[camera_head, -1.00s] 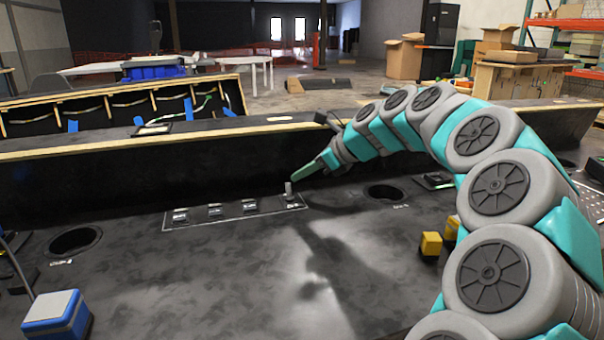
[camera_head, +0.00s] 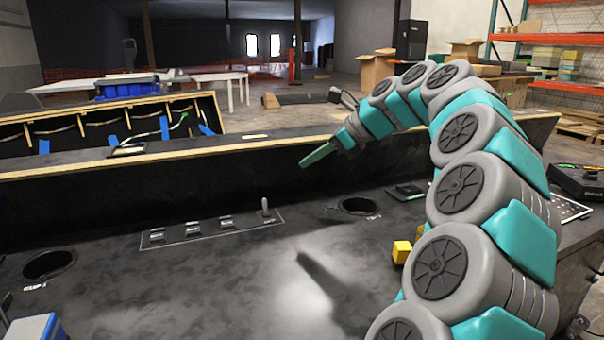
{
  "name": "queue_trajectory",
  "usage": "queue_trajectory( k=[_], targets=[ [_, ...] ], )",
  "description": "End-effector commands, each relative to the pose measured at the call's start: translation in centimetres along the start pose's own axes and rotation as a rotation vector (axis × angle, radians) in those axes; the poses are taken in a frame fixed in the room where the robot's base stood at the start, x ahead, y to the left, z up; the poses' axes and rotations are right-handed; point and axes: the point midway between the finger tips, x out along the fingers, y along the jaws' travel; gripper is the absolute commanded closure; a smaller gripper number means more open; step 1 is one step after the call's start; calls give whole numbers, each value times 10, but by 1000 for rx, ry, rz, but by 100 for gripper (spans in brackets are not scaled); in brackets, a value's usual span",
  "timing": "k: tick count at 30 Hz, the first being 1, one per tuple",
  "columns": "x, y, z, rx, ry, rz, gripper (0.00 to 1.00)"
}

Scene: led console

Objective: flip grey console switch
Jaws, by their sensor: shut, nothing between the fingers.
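The grey switch (camera_head: 265,206) stands upright at the right end of a row of switches on a thin-outlined panel (camera_head: 215,228) on the dark console. The other switches in the row lie low and flat. My gripper (camera_head: 316,155) is shut and empty. It is above and to the right of the grey switch, clearly apart from it, in front of the console's dark back wall. My arm reaches in from the lower right.
The console top (camera_head: 170,290) is mostly bare. It has a round hole (camera_head: 48,264) at left and another (camera_head: 358,206) right of the panel. A yellow block (camera_head: 401,252) sits beside my arm, and a blue-and-white block (camera_head: 38,328) is at the lower left.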

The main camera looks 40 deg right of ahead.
Motion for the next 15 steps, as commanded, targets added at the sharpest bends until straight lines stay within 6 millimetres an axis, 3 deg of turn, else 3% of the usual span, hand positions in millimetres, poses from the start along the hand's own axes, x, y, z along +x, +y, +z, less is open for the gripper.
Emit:
queue_trajectory(
  k=[6,15],
  targets=[
    [-14,-6,6,-1,0,-3,100],
    [-18,-6,7,-1,0,-1,100]
  ],
)
